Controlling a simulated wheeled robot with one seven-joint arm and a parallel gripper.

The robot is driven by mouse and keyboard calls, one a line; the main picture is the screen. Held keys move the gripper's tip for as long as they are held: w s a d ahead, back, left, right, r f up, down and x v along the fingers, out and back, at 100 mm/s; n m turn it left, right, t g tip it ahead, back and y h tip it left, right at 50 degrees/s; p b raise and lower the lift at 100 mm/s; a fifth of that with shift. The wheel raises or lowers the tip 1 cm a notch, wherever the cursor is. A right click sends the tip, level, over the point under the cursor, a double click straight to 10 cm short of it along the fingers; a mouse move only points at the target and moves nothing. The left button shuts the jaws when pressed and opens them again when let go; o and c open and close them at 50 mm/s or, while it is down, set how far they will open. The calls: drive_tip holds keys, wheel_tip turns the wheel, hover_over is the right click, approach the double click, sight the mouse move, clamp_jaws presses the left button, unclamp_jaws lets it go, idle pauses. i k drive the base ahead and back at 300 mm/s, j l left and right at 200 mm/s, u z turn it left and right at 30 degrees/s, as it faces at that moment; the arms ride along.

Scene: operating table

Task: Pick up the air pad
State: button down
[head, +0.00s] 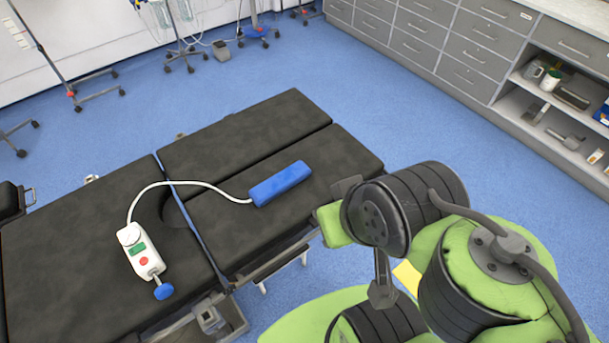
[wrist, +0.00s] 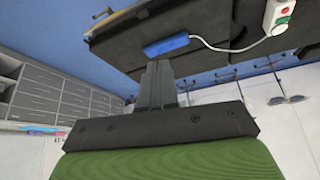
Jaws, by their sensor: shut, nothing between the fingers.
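The air pad (head: 280,184), a blue rounded block, lies on the black operating table (head: 250,130) near its right end. A white tube joins it to a white control unit (head: 140,252) with green and red marks, farther left on the table. In the wrist view the blue pad (wrist: 166,46) shows just beyond my fingertips, with the tube running right. My gripper (wrist: 159,66) is shut and empty, its fingers together and apart from the pad. In the head view my arm stands at the table's right edge, and the fingers are not clearly seen there.
Grey drawer cabinets (head: 420,35) and an open shelf (head: 565,110) line the back right. Wheeled stands (head: 180,45) stand along the back wall. The blue floor (head: 420,130) between table and cabinets is clear. The table top around the pad is bare.

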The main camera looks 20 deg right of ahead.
sight(280, 183)
drive_tip(key=l+u, duration=0.5)
drive_tip(key=k+l+u, duration=0.15)
drive_tip(key=l+u, duration=0.3)
drive_tip(key=k+l+u, duration=0.2)
drive_tip(key=l+u, duration=1.15)
drive_tip(key=k+l+u, duration=0.2)
drive_tip(key=l+u, duration=0.2)
drive_tip(key=k+l+u, duration=0.2)
drive_tip(key=l+u, duration=0.2)
drive_tip(key=k+l+u, duration=0.2)
drive_tip(key=u, duration=0.2)
drive_tip(key=k+l+u, duration=0.1)
drive_tip(key=l+u, duration=0.15)
drive_tip(key=k+l+u, duration=0.1)
drive_tip(key=l+u, duration=0.15)
drive_tip(key=l, duration=0.1)
